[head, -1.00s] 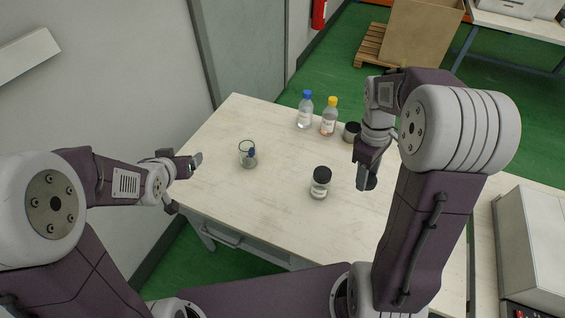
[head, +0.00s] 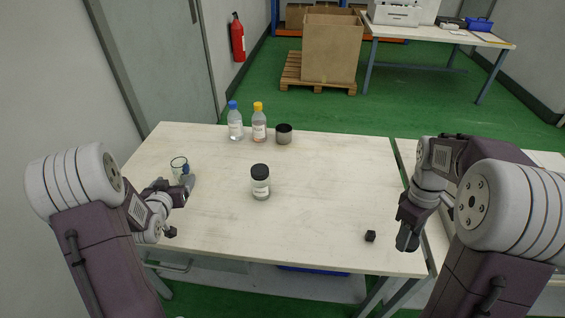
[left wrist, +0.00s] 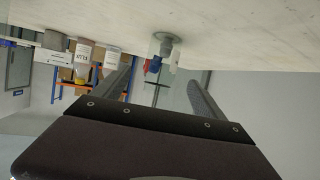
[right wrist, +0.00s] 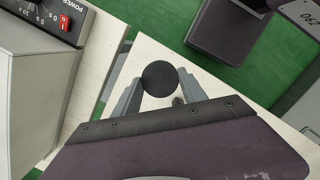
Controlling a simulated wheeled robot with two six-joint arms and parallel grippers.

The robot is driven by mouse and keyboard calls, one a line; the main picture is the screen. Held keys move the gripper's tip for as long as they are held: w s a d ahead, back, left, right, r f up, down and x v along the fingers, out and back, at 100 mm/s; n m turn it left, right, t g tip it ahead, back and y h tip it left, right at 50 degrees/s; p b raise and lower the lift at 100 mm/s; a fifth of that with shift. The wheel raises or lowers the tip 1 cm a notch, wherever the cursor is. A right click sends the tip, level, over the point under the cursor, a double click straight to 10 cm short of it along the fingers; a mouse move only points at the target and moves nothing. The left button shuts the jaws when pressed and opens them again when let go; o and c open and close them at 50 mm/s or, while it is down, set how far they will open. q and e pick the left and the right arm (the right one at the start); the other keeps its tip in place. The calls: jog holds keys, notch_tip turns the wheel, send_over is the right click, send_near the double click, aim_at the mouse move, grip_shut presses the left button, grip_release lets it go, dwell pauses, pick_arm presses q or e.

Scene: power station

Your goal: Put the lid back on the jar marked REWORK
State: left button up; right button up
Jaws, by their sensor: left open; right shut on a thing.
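A round black lid (right wrist: 160,78) is held between the fingers of my right gripper (right wrist: 158,92) in the right wrist view. In the head view my right gripper (head: 408,238) is at the table's right front corner. A jar with a black lid on (head: 260,182) stands mid-table; its label is too small to read. A grey jar (head: 284,134), dark at the top and seemingly without a lid, stands behind it; no marking on it is readable. My left gripper (head: 180,208) is open and empty at the table's left, near a glass beaker (head: 180,168).
A blue-capped bottle (head: 235,122) and a yellow-capped bottle (head: 259,122) stand left of the grey jar. The table's right half is otherwise clear. A grey machine (right wrist: 35,80) stands beside my right gripper.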

aim_at(179, 175)
pick_arm(q)
jog(key=shift+s+a+f, duration=0.1)
jog(key=shift+a+f, duration=0.1)
jog(key=shift+a, duration=0.1)
jog(key=shift+r, duration=0.1)
jog(key=shift+s+d, duration=0.1)
jog(key=x, duration=0.7)
jog(key=shift+r, duration=0.15)
jog(key=x, duration=0.5)
